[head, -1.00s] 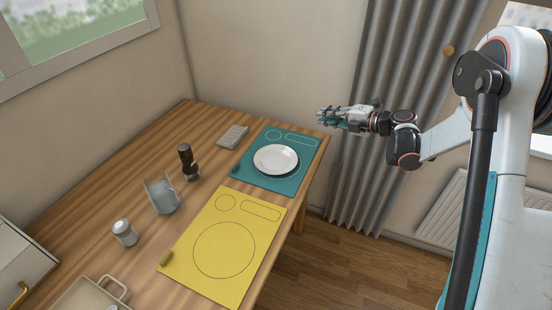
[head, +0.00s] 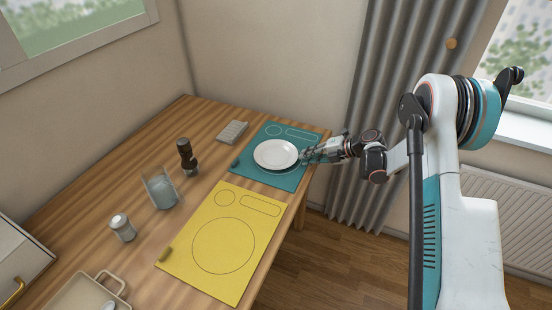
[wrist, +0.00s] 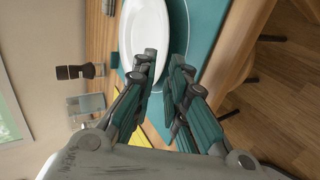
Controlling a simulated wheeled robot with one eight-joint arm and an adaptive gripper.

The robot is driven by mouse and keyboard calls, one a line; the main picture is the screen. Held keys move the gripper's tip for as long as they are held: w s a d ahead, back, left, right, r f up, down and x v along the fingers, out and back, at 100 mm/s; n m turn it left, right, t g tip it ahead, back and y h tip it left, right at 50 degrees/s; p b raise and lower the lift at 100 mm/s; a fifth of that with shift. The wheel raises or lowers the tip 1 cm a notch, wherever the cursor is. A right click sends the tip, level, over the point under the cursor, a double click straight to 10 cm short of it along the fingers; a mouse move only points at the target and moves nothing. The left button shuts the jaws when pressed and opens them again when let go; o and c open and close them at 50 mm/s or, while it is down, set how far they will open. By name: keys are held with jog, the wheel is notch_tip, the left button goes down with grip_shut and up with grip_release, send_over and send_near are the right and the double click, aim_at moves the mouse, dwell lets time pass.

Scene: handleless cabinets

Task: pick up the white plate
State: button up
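The white plate (head: 275,154) lies flat on the teal placemat (head: 287,183) at the far end of the wooden table. My gripper (head: 306,156) is low beside the plate's right rim. In the wrist view my gripper (wrist: 163,66) is open, with a gap between its fingertips. The plate (wrist: 146,28) shows just beyond the fingertips there; the left finger overlaps its rim, and the right finger is over the teal mat (wrist: 208,35). I cannot tell whether either finger touches the plate.
A yellow placemat (head: 222,243) lies nearer. A dark mill (head: 187,156), a clear glass holder (head: 161,190), a shaker (head: 122,228), a small grey block (head: 232,131) and a tray (head: 82,296) stand to the left. The table's right edge is beneath my gripper. A curtain (head: 380,110) hangs behind.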

aim_at(297, 164)
jog(key=b+x, duration=0.2)
jog(key=x, duration=0.3)
jog(key=shift+w+f, duration=0.15)
grip_shut()
notch_tip(297, 164, up, 20)
jog(key=p, duration=0.6)
jog(key=s+d+r+m+t+h, duration=0.3)
jog(key=s+d+r+m, duration=0.2)
jog(key=s+d, duration=0.3)
jog(key=s+d+r+m+t+h, duration=0.4)
jog(key=s+d+r+m, duration=0.1)
jog(key=s+d, duration=0.3)
jog(key=shift+s+d+m, duration=0.3)
jog(key=shift+d, duration=0.3)
jog(key=shift+a, duration=0.1)
